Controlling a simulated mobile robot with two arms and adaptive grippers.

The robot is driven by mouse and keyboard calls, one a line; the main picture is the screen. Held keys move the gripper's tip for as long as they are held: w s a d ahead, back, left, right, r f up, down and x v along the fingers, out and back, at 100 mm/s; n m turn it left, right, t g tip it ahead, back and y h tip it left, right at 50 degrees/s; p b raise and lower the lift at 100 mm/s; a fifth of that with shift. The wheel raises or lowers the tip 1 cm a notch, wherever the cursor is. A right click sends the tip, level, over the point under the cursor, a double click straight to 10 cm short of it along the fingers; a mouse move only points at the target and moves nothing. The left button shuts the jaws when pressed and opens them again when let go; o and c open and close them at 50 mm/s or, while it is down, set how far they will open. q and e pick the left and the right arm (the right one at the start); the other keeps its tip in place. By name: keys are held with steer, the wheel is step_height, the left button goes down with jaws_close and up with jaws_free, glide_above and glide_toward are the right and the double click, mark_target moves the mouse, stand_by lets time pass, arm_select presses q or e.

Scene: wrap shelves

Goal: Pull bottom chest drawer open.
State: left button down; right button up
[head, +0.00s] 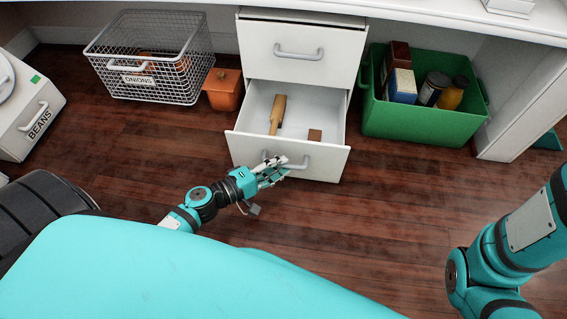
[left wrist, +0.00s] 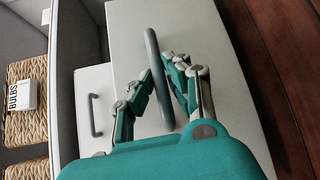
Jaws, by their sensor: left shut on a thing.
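The white chest of drawers (head: 302,50) stands under the worktop. Its bottom drawer (head: 318,162) is pulled out, with its inside in view. A wooden-handled item (head: 278,112) and a small brown block (head: 315,135) lie in it. My left gripper (head: 275,170) is at the left part of the bottom drawer's grey handle (head: 300,164). In the left wrist view its fingers (left wrist: 166,82) are on either side of the handle (left wrist: 158,75) and shut on it. My right gripper is out of view; only part of my right arm shows at the right.
A wire basket (head: 192,82) labelled ONIONS and an orange pot (head: 223,92) stand left of the chest. A green crate (head: 425,125) with boxes and bottles stands close on its right. A white BEANS container (head: 30,118) is far left. The floor before the drawer is clear.

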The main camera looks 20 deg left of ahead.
arm_select(q)
steer(key=shift+s+f, duration=0.1)
steer(key=shift+f, duration=0.1)
steer(key=c, duration=1.3)
jaws_free()
steer(key=shift+r, duration=0.1)
steer(key=shift+c, duration=0.2)
steer(key=shift+a, duration=0.1)
steer(key=v, duration=1.2)
